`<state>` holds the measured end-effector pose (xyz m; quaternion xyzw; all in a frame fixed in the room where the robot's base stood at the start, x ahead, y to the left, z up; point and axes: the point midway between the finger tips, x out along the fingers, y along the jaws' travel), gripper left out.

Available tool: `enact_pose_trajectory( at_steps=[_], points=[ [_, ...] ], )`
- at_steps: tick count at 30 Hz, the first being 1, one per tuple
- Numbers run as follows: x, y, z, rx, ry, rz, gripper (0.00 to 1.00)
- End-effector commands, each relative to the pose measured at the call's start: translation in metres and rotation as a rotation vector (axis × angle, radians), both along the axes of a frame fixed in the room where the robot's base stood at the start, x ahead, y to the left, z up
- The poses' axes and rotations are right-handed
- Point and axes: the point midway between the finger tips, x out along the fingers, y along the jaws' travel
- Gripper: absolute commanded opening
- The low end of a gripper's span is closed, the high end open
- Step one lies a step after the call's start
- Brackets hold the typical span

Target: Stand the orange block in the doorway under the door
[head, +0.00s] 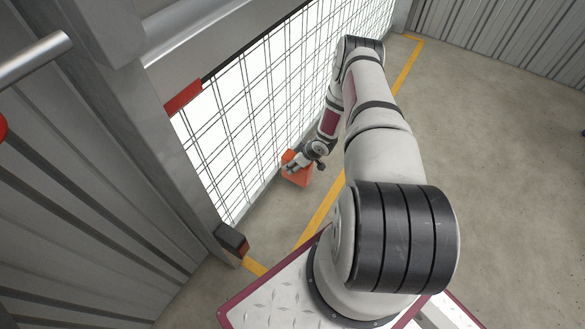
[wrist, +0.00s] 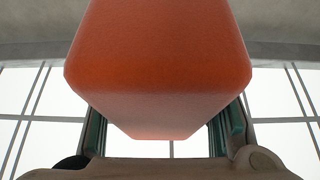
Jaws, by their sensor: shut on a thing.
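The orange block (head: 298,177) is low in the doorway area in the head view, close to the wire mesh and inside the yellow floor line. My gripper (head: 303,164) is at the block, shut on it. In the wrist view the orange block (wrist: 160,60) fills the middle, between the two greenish finger pads at my gripper (wrist: 168,138). The door (head: 205,45) is the grey panel with a red edge piece, raised at the upper left in the head view. Whether the block touches the floor is hard to tell.
A bright wire mesh (head: 225,130) runs along the opening, beside my arm. A dark box with a red part (head: 231,238) sits at the foot of the near post. A yellow line (head: 322,212) marks the floor. The concrete floor to the right (head: 490,150) is clear.

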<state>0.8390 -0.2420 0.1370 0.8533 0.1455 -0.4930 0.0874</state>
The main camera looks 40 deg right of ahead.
Motion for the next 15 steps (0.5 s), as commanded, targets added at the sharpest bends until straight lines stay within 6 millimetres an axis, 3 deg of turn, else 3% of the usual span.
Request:
enact_pose_trajectory(
  at_steps=[4, 9, 15],
  points=[
    [0.015, -0.004, -0.002, -0.004, -0.004, 0.001, 0.19],
    [0.011, -0.002, -0.030, -0.001, -0.002, -0.001, 0.19],
    [0.012, -0.002, -0.036, -0.001, -0.001, 0.000, 0.19]
  ],
)
